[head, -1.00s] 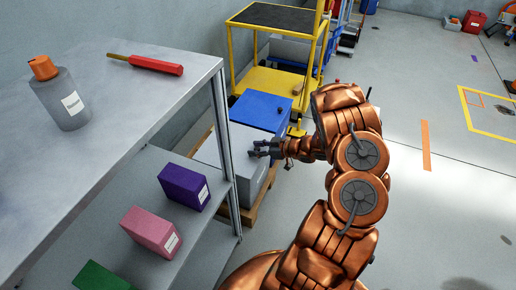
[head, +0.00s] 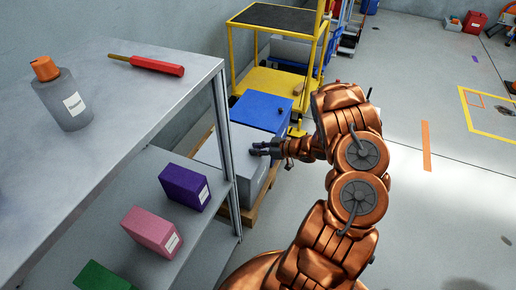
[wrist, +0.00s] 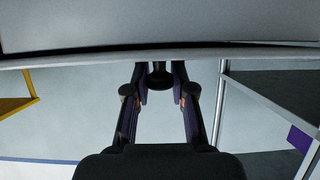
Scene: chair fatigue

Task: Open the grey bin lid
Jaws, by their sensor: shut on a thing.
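The grey bin (head: 252,185) stands on a wooden pallet beside the shelf unit in the head view. Its grey lid (head: 212,152) lies flat on top and looks closed. In the wrist view the lid (wrist: 160,25) fills the top of the picture. A dark round knob (wrist: 160,78) shows at the lid's front edge. My gripper (head: 262,150) is at the lid's front edge in the head view. In the wrist view my gripper (wrist: 160,84) has its two fingertips on either side of the knob, shut on it. The shelf post and shelf hide part of the bin.
A blue-lidded bin (head: 262,110) stands just behind the grey bin. A yellow cart (head: 283,80) is beyond it. The metal shelf unit (head: 120,100) stands close on the left, holding a bottle (head: 62,100) and boxes. The floor on the right is open.

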